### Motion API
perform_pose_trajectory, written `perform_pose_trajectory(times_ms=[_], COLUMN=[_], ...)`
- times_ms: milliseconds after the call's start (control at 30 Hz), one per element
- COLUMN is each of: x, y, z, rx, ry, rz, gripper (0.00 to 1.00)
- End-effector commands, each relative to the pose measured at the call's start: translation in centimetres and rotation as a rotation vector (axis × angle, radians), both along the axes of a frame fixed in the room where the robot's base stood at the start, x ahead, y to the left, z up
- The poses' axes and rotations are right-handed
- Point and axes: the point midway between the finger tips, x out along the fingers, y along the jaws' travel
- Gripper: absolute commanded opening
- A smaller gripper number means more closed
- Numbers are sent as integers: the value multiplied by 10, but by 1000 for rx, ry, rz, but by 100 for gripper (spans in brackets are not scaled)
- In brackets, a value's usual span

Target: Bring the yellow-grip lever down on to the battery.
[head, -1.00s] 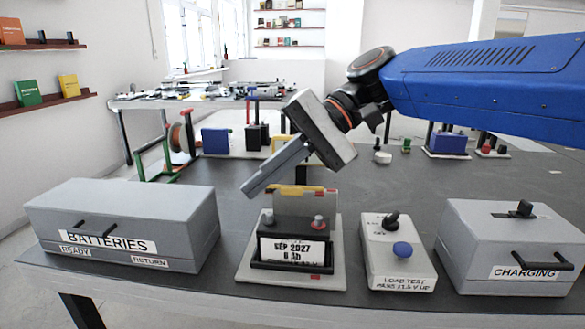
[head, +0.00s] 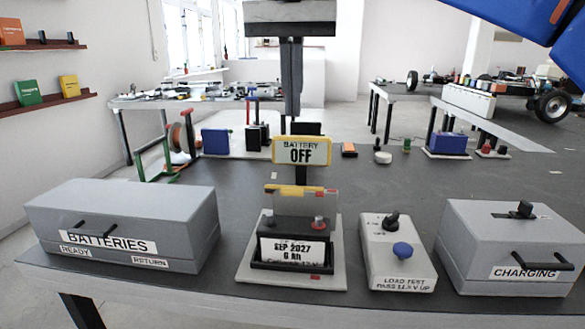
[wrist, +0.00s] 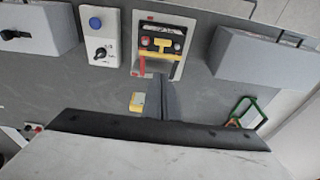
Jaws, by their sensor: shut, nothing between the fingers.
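The battery (head: 292,229) is dark with a white date label and sits upright in a light tray (head: 250,272) at the middle front of the bench. It also shows in the wrist view (wrist: 168,32). The yellow-grip lever (head: 300,190) stands up behind the battery, its yellow bar above the battery top; the bar also shows in the wrist view (wrist: 157,58). My gripper (head: 291,115) is shut and empty, pointing down, above and apart from the lever. In the wrist view its fingers (wrist: 160,88) point towards the tray, with the lever beyond the tips.
A grey batteries box (head: 130,215) is at the left. A load tester (head: 400,262) and a grey charging box (head: 510,245) are at the right. Bench between them and the tray is clear.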

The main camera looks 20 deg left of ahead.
Motion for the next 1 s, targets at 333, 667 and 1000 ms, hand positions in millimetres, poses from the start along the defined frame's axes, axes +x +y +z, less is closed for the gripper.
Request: perform_pose_trajectory(times_ms=[333,667,1000], x=[10,9,-5], y=[1,1,-1], z=[-53,-104,-126], rx=[-2,0,0], ry=[3,2,3], rz=[1,4,3], gripper=[0,0,0])
